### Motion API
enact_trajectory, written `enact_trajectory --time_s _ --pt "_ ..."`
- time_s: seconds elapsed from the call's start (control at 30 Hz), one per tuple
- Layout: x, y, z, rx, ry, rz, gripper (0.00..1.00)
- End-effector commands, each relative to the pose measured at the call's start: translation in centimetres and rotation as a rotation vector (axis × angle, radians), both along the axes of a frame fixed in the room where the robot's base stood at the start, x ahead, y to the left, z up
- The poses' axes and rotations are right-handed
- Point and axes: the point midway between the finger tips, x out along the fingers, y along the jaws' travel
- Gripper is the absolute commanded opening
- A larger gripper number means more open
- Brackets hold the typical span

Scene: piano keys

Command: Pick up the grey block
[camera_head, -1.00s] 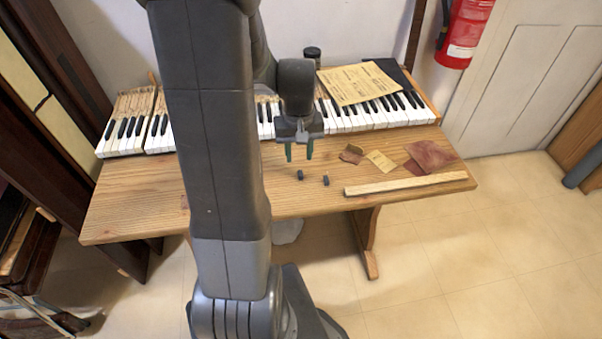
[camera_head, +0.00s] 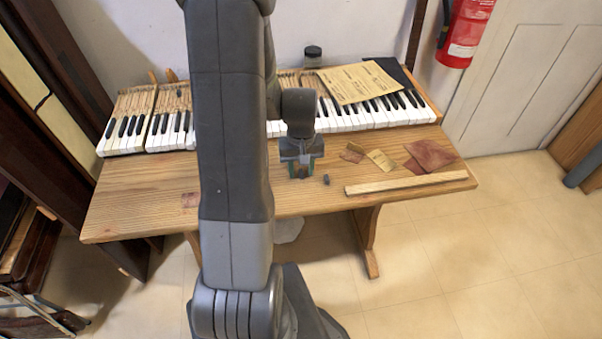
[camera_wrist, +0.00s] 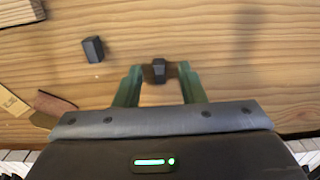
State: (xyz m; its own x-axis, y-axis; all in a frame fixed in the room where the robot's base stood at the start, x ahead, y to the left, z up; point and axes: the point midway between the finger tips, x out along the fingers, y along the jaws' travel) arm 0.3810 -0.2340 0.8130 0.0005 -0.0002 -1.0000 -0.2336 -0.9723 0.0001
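In the head view my gripper (camera_head: 301,171) is low over the table and mostly hides this block. The other block (camera_head: 326,179) lies just right of my gripper in the head view; it also shows at the upper left of the wrist view (camera_wrist: 93,49). My gripper is open. I cannot tell whether the fingertips touch the table.
A long wooden strip (camera_head: 405,184) lies along the front right of the table (camera_head: 140,205). Scraps of brown and reddish material (camera_head: 430,156) lie behind it. Piano keys (camera_head: 345,119) line the back, with a yellowed sheet (camera_head: 358,83) on them.

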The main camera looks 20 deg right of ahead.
Motion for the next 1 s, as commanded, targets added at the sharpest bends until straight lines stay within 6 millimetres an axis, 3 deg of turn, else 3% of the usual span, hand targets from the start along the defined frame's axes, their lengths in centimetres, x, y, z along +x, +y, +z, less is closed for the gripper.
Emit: enact_trajectory --time_s 0.03,0.2,0.57,0.73,1.0 --pt "0.0 0.0 0.0 0.000 0.000 0.000 0.30" --pt "0.0 0.0 0.0 0.000 0.000 0.000 0.00" --pt "0.0 0.0 0.4 0.000 -0.001 0.000 0.00" --pt "0.1 0.0 2.5 -0.002 -0.004 0.000 0.00" --pt "0.1 0.0 7.5 -0.002 -0.005 0.000 0.00"
